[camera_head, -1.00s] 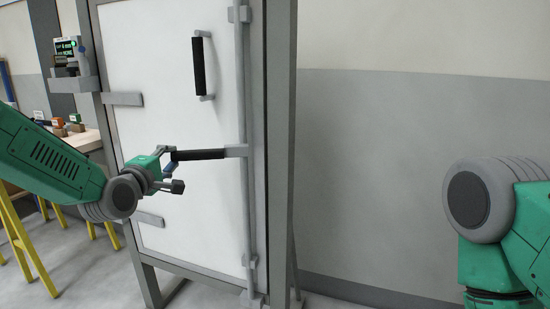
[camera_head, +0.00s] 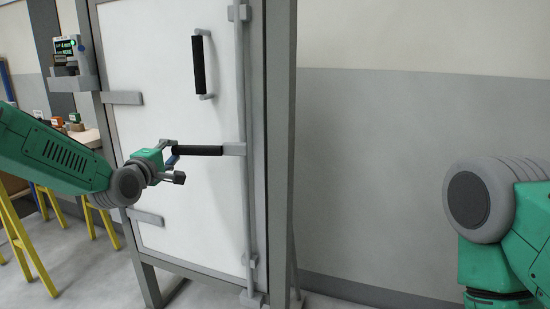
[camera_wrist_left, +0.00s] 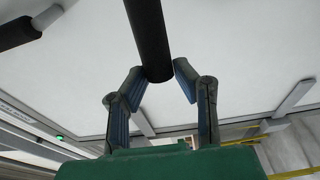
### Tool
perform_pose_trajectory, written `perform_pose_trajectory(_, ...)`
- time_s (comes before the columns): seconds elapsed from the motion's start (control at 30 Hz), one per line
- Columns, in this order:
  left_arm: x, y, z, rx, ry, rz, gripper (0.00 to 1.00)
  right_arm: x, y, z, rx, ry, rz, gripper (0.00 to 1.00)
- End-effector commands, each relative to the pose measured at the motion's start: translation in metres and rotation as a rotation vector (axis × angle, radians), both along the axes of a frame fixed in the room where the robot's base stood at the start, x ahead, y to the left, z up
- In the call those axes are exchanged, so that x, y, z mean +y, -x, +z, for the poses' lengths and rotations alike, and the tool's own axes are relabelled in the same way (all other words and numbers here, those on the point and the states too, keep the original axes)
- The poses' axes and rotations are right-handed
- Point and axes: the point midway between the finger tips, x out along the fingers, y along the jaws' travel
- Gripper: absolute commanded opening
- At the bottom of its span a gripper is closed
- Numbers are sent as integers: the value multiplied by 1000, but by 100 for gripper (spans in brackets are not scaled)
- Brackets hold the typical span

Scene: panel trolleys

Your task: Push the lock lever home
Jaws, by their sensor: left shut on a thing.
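The lock lever (camera_head: 198,151) has a black grip and a grey root on a vertical grey rod (camera_head: 242,95) along the right side of a white panel door (camera_head: 160,60). It points left and lies about level. My left gripper (camera_head: 174,160) is shut on the free end of the black grip. In the left wrist view, the lever (camera_wrist_left: 149,40) comes down from the top and its end sits between the two fingers (camera_wrist_left: 159,76). My right arm shows at the right, but its gripper is out of view.
A fixed black door handle (camera_head: 199,65) stands above the lever. A grey frame post (camera_head: 282,150) borders the door on the right. A small display box (camera_head: 66,47) and yellow trestle legs (camera_head: 22,245) are at the left. The wall side at the right is open.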

Motion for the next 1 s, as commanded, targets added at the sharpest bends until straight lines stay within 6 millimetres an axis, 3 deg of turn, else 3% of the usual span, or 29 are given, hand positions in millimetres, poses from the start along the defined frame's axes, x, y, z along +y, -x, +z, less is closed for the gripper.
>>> perform_pose_trajectory(0.57,2,-28,-7,11,-2,2,2,0,0,-4,0,0,0,36)
perform_pose_trajectory(0.6,2,-29,-6,11,-2,2,32,0,0,-4,0,0,0,36)
perform_pose_trajectory(0.63,2,-29,-6,11,-2,2,42,0,0,-4,0,0,0,36)
perform_pose_trajectory(1.0,1,-26,-1,3,0,1,45,0,0,-3,0,0,0,36)
